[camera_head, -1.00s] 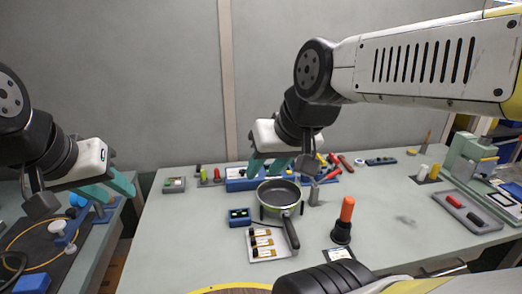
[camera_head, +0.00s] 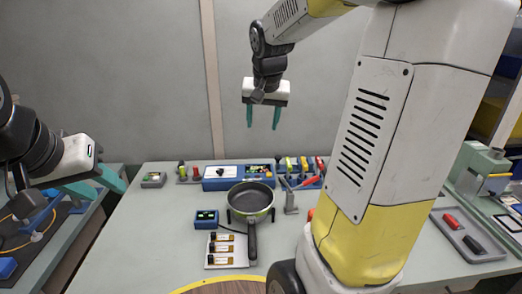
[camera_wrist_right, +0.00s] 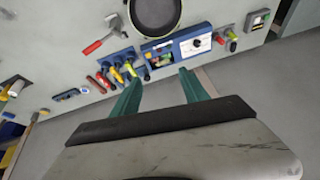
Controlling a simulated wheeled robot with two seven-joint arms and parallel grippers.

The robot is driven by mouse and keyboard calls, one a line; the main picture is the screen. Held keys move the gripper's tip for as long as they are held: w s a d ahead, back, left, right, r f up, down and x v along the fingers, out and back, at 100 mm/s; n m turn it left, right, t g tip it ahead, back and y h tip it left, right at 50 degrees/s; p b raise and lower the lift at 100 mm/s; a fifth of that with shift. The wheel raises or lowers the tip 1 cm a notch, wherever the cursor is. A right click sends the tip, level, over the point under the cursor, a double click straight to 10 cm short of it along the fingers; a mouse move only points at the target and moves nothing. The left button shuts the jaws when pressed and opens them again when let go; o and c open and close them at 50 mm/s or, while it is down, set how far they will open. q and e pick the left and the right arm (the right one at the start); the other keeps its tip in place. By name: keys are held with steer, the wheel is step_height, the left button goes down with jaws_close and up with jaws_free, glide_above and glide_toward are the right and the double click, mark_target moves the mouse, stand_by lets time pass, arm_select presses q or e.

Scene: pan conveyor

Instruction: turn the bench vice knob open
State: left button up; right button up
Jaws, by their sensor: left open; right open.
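I cannot make out for certain which thing is the bench vice, and no knob is clearly recognisable as its own. A small grey upright fixture (camera_head: 291,203) with a red-handled lever (camera_head: 308,182) stands right of the pan; the red handle also shows in the wrist view (camera_wrist_right: 92,47). My right gripper (camera_head: 262,127) is open and empty, fingers down, in the air above the back of the bench. In the wrist view (camera_wrist_right: 160,74) its fingers frame a blue panel. My left gripper (camera_head: 112,195) is open and empty at the left bench edge.
A pan (camera_head: 250,200) sits mid-bench, beside a blue box (camera_head: 206,218) and a tray of vials (camera_head: 221,237). A blue panel (camera_head: 220,183) stands behind. A pale green machine (camera_head: 478,167) is at right. My right arm hides much of the right bench.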

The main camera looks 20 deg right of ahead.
steer(key=w+d+f+m+g+h, duration=0.1)
steer(key=w+d+f+m, duration=0.1)
steer(key=w+d+f, duration=0.4)
steer(key=w+d+f+m+h, duration=0.1)
steer(key=w+d+f, duration=0.1)
steer(key=w+f, duration=0.45)
steer(key=m, duration=0.2)
glide_toward(278, 157)
steer(key=shift+g+h, duration=0.4)
steer(key=x, duration=0.5)
steer(key=w+x, duration=0.1)
steer(key=x, duration=0.2)
steer(key=shift+a, duration=0.3)
jaws_close()
